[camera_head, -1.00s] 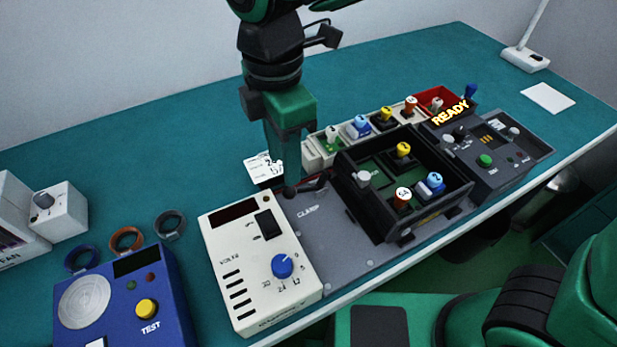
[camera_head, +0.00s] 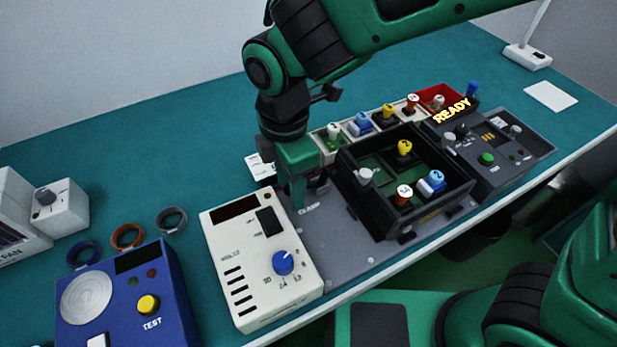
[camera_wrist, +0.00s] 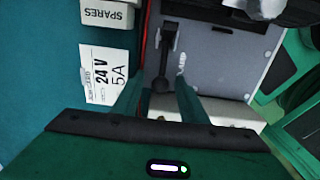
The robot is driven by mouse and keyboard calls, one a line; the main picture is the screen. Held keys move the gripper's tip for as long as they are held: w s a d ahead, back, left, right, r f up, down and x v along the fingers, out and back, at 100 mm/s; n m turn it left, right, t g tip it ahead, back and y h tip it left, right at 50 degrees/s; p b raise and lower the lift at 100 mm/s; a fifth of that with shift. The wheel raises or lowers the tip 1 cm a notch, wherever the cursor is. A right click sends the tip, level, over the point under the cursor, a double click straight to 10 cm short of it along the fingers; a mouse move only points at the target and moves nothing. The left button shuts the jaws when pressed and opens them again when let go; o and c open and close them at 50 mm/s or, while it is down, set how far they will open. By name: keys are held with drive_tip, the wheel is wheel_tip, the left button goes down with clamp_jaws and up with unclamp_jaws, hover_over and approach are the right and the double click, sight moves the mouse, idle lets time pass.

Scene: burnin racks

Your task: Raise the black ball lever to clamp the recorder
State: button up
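The black ball lever (camera_wrist: 169,45) shows in the wrist view, lying along the grey plate (camera_wrist: 228,60) beside the CLAMP lettering, its black ball (camera_wrist: 160,86) towards my gripper. My gripper (camera_wrist: 160,98) is open, with one green finger on each side of the ball; I cannot tell whether either touches it. In the head view my gripper (camera_head: 299,205) is low over the plate's back left corner and hides most of the lever. An open black box (camera_head: 362,208) with several coloured plugs, perhaps the recorder, sits on the plate to the right.
A cream VOLTS unit (camera_head: 245,275) stands close left of my gripper. A row of plugs (camera_head: 362,124) stands behind, and the READY unit (camera_head: 480,160) at right. The back left mat is clear.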

drive_tip(key=c, duration=0.9)
drive_tip(key=shift+c, duration=0.2)
drive_tip(key=shift+r, duration=0.1)
